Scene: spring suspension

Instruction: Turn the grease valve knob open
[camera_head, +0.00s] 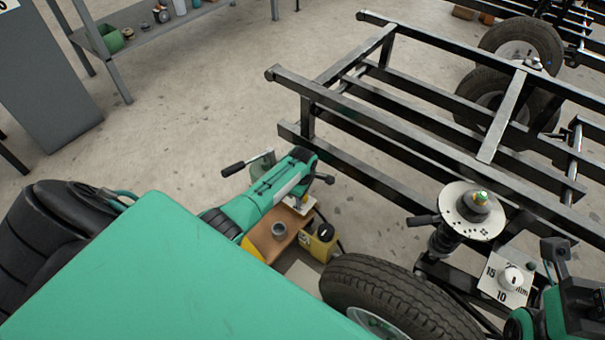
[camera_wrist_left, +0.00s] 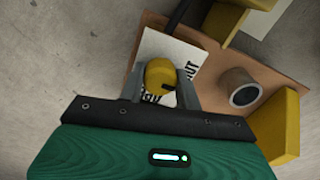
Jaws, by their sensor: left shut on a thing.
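The yellow grease valve knob (camera_wrist_left: 160,75) sits on a white label plate (camera_wrist_left: 150,48) in the left wrist view. The plate has black lettering, partly covered; "UT" is readable at its right. My left gripper (camera_wrist_left: 162,88) is shut on the knob, with a grey finger on each side. In the head view, my left arm reaches down to the plate, and its gripper (camera_head: 299,200) hides the knob. My right gripper (camera_head: 575,295) is partly in view at the lower right edge; its fingers are not clear.
A brown board (camera_head: 268,247) carries a grey cup (camera_head: 280,230) beside a yellow container (camera_head: 321,243). A tyre (camera_head: 395,300) stands in front. A black frame (camera_head: 390,125), a spring strut with a round plate (camera_head: 471,211) and a numbered dial plate (camera_head: 509,281) are to the right.

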